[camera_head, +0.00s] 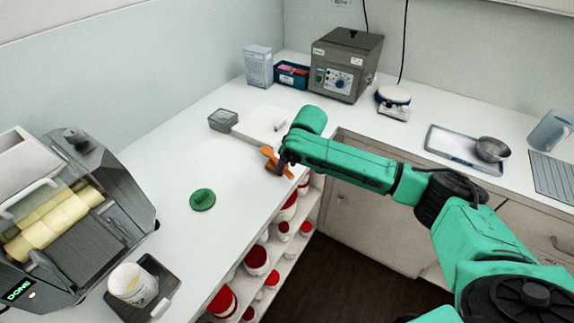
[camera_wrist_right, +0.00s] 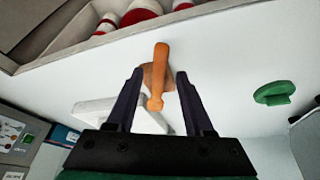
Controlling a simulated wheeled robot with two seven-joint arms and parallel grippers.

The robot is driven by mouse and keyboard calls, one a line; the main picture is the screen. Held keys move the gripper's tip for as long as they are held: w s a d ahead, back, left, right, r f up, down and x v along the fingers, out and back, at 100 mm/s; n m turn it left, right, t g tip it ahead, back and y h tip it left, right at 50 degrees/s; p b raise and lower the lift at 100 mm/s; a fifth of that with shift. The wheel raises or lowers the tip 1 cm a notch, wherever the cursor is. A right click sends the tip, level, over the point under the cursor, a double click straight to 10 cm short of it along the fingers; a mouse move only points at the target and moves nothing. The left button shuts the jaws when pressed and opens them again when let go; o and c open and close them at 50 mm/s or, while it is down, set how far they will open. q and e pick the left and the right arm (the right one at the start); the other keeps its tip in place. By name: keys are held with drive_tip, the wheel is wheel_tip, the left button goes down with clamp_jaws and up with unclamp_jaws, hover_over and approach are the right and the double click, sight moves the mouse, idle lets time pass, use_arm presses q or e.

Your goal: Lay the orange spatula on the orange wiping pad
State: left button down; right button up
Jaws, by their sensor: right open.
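The orange spatula (camera_wrist_right: 160,62) shows in the right wrist view, its handle lying between my right gripper's fingers. A brownish-orange flat patch, seemingly the wiping pad (camera_wrist_right: 147,76), shows behind the handle on the white counter. I cannot tell whether the spatula touches it. In the head view, orange shows at the gripper near the counter's edge, where spatula and pad are hard to tell apart. My right gripper (camera_head: 281,162) is open around the handle, with a gap on each side in the wrist view (camera_wrist_right: 160,73). My left gripper is out of view.
A white board (camera_head: 262,124) and a grey tub (camera_head: 222,120) stand behind the gripper. A green disc (camera_head: 202,199) lies on the counter to the left. A roller machine (camera_head: 70,215) stands at far left. Open shelves with red-lidded jars (camera_head: 257,260) lie below the edge.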

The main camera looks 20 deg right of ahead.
drive_tip(key=b+v, duration=0.1)
drive_tip(key=v, duration=1)
drive_tip(key=shift+r, duration=0.3)
drive_tip(key=shift+s+d, duration=0.1)
drive_tip(key=shift+s, duration=0.05)
